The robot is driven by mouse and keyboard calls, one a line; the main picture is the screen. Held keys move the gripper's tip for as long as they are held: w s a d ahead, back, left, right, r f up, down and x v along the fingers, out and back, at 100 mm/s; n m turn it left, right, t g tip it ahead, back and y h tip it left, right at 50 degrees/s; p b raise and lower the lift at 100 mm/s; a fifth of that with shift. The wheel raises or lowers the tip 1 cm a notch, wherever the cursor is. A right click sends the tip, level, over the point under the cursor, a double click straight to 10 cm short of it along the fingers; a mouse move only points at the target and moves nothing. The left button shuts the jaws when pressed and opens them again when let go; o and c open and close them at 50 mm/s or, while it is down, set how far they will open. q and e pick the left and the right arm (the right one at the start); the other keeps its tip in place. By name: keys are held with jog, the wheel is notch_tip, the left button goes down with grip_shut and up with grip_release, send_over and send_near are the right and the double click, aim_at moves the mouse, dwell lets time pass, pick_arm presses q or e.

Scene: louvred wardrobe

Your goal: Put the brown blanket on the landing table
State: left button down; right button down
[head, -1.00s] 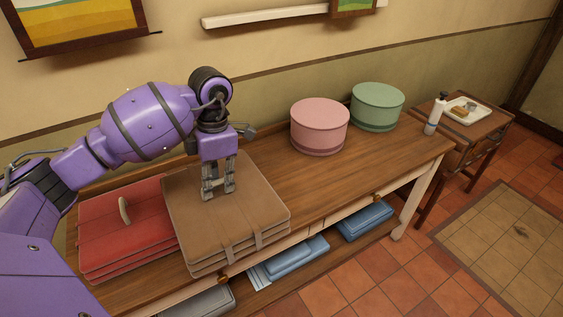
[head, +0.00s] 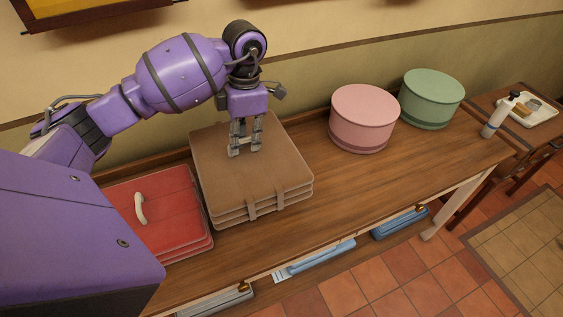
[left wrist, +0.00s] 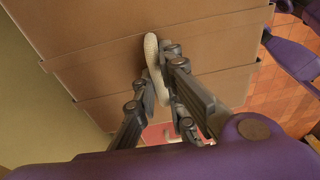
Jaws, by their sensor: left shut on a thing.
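The brown blanket (head: 215,160), a folded stack with two straps, is over the left part of the long wooden table (head: 335,215). It is beside the red stack; I cannot tell whether it rests fully on the tabletop. My left gripper (head: 244,150) points down at the blanket's top, shut on its pale handle. In the left wrist view the fingers (left wrist: 168,92) close around this handle (left wrist: 152,58), with the brown blanket (left wrist: 205,45) filling much of the picture. The fingers hide part of the handle. My right gripper is out of view.
A red folded stack (head: 175,215) with a pale handle lies left of the blanket. Pink (head: 365,112) and green (head: 432,94) round boxes stand at the table's back right. Blue folded items (head: 400,222) lie on the lower shelf. A small side table (head: 505,150) stands beyond.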

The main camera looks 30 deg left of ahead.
aim_at(246, 152)
pick_arm(q)
notch_tip(246, 152, down, 5)
jog(key=shift+s, duration=0.1)
jog(key=shift+f, duration=2.3)
jog(key=c, duration=1.8)
grip_release()
jog(key=r, duration=0.4)
jog(key=w+r, duration=0.1)
jog(key=r, duration=0.6)
jog(key=shift+w+d+r, duration=0.15)
jog(key=shift+d+r, duration=0.2)
jog(key=shift+r, duration=0.05)
